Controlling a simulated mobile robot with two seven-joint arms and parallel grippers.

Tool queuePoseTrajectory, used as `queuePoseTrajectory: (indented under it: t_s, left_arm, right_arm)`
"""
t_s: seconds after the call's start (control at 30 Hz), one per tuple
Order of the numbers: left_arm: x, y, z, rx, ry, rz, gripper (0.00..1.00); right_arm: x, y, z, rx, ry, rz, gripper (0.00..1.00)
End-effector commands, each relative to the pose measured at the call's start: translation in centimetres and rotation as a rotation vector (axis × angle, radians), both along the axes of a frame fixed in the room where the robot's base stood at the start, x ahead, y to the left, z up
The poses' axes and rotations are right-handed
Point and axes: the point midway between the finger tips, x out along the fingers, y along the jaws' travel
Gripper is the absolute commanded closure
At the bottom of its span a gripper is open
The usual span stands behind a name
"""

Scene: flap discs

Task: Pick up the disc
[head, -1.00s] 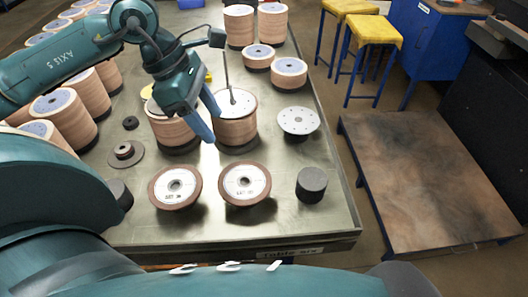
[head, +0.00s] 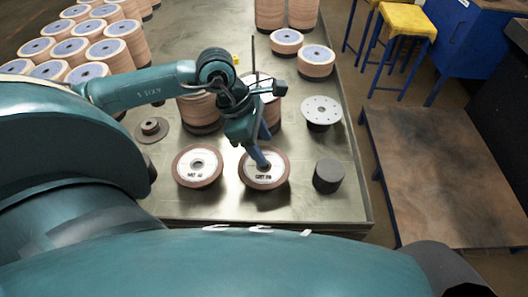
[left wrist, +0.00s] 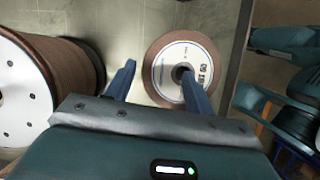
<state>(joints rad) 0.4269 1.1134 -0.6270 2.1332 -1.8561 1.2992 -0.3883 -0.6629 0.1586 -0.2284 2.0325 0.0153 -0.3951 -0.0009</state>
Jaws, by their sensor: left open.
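Two flap discs with brown rims and white labelled faces lie at the table's front: a left disc (head: 197,178) and a right disc (head: 278,174). My left gripper (head: 262,158) points down over the right disc, its fingers covering the far part of its face. In the left wrist view, my open left gripper (left wrist: 157,72) has one finger in front of a disc (left wrist: 170,56) near its centre hole. The other finger shows left of that disc's rim. Nothing is held. Whether the fingers touch the disc cannot be told. My right gripper is not in view.
A dark cylinder (head: 328,177) stands right of the discs, and a perforated grey plate (head: 321,108) lies behind it. Tall disc stacks (head: 202,113) stand behind the gripper. A small dark hub piece (head: 151,127) is at left. The table's right edge is near.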

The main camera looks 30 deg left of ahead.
Motion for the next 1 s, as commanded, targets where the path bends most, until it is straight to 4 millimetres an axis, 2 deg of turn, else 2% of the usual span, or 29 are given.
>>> queuePoseTrajectory:
  t_s: [0.1,0.33,0.77,1.0]
  left_arm:
    - [0.15,-0.37,-0.85,-0.001,0.0,0.0,0.46]
    - [0.18,-0.38,-1.03,0.0,-0.002,-0.001,0.46]
    - [0.18,-0.35,-0.98,0.001,-0.001,-0.001,0.81]
    - [0.2,-0.35,-0.86,0.0,-0.002,0.0,0.83]
  right_arm:
    - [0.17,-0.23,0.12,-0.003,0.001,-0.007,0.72]
    - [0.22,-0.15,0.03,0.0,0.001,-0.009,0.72]
    - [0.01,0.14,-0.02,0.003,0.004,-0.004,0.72]
    - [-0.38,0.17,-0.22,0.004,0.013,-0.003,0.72]
